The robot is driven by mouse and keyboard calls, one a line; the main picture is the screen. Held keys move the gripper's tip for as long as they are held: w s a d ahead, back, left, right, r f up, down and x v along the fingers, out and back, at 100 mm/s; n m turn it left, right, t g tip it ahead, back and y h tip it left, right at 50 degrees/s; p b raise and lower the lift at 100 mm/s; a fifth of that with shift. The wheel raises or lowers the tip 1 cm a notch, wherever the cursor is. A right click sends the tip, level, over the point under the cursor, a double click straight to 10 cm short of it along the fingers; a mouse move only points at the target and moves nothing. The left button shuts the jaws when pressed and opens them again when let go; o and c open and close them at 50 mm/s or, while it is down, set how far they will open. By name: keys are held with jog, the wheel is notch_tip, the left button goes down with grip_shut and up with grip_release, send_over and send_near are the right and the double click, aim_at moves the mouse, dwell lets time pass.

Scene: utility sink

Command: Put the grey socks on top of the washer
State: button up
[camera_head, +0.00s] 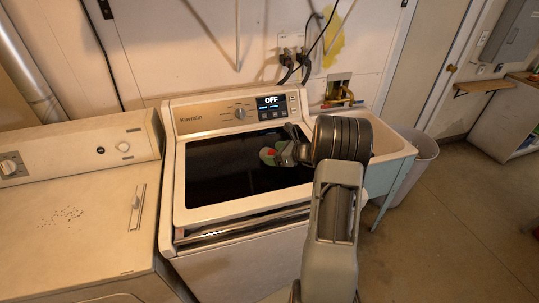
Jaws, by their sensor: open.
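The washer (253,219) stands in the middle, white with a dark glass lid and a display reading OFF. A small grey-green item with a red spot (267,154) lies on or just above the right part of the lid, beside my gripper. It may be the grey socks, but it is too small and partly covered to tell. My gripper (279,154) is open over the right part of the lid, its fingers close to this item. I cannot tell whether they touch it. My arm hides the washer's right edge.
A second white machine (75,220) with knobs stands left of the washer. A utility sink (392,148) is at the right, with a white bin (421,165) beside it. Hoses and outlets are on the back wall. The floor at the right is clear.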

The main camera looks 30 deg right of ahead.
jog(key=b+v, duration=0.1)
jog(key=v, duration=0.7)
jog(key=shift+s+d, duration=0.2)
jog(key=shift+s+a+r, duration=0.1)
jog(key=shift+s+r, duration=0.1)
jog(key=shift+r, duration=0.05)
jog(key=s+a+r+n+g, duration=0.2)
jog(key=s+a+n+g, duration=0.1)
jog(key=a+n, duration=0.4)
jog(key=s+a+r+n+g, duration=0.25)
jog(key=a+n, duration=0.25)
jog(key=a, duration=0.3)
jog(key=s+a+r+n+h, duration=0.1)
jog(key=s+a+n+h, duration=0.2)
jog(key=s+n, duration=0.4)
jog(key=s+a+r+n+g+h, duration=0.1)
jog(key=s+a+n+h, duration=0.3)
jog(key=s+n, duration=0.3)
jog(key=shift+a+n, duration=0.35)
jog(key=shift+n, duration=1.35)
jog(key=shift+r, duration=0.1)
